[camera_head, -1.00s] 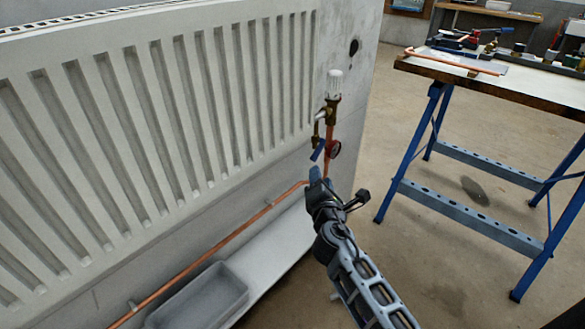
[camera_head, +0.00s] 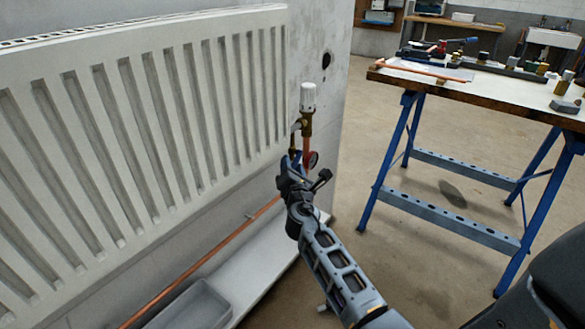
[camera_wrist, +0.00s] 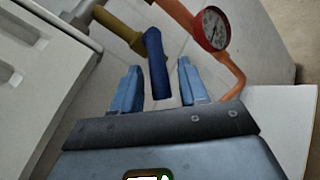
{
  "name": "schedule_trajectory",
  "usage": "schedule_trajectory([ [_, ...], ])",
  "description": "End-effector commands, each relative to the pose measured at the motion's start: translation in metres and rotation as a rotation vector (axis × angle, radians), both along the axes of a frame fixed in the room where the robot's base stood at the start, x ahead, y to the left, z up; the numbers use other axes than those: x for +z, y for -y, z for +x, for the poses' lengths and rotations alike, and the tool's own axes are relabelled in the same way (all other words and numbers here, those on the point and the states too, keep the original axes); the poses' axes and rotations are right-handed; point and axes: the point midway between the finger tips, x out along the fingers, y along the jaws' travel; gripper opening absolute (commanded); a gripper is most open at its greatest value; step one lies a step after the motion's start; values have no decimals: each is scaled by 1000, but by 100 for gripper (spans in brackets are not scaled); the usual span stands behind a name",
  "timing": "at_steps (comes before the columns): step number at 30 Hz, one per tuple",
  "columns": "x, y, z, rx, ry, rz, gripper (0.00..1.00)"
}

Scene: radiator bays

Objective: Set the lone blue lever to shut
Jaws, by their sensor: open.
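The blue lever (camera_wrist: 157,65) sits on a brass valve body (camera_wrist: 118,28) in the wrist view. Its free end points down between the fingers of my gripper (camera_wrist: 155,92). The fingers are open, one on each side of the lever, with a gap visible at both sides. In the head view my gripper (camera_head: 289,167) is at the valve below the radiator's right end, and it hides most of the lever (camera_head: 296,156).
A red-rimmed gauge (camera_wrist: 212,28) on copper pipe is close to the right finger. A white valve head (camera_head: 307,97) stands above. The radiator (camera_head: 150,120) is at left, with a grey tray (camera_head: 190,308) below. A blue-legged workbench (camera_head: 480,85) stands right.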

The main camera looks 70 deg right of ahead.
Motion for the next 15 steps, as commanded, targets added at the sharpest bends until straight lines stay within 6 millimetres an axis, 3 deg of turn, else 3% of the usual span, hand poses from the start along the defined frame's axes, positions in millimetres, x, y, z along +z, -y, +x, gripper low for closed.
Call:
schedule_trajectory([
  [5, 0, 0, 0, 1, 0, 1, 44],
  [15, 0, 0, 0, 1, 0, 1, 12],
])
